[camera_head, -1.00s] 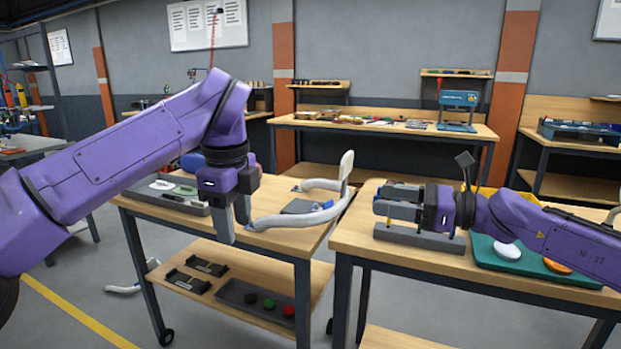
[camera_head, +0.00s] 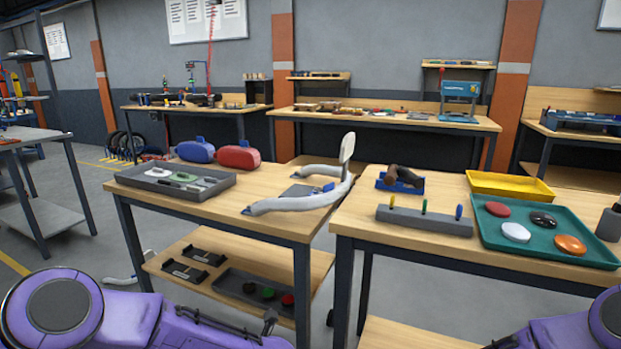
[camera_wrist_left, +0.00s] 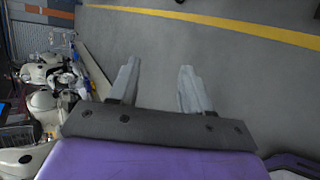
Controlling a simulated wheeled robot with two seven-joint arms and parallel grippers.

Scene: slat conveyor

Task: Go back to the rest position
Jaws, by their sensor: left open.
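My left gripper (camera_wrist_left: 158,80) shows in the left wrist view with its two grey fingers apart and nothing between them. It hangs over bare grey floor. In the head view only purple links of my arms show along the bottom edge, at the left and at the right corner. Neither gripper shows in the head view, and my right gripper is in no view.
Left table (camera_head: 262,222) carries a grey tray (camera_head: 140,182), blue case (camera_head: 195,149), red case (camera_head: 238,154) and white curved frame (camera_head: 300,201). Right table (camera_head: 372,238) carries a grey block with pegs (camera_head: 424,221), teal tray (camera_head: 500,246) and yellow tray (camera_head: 510,186).

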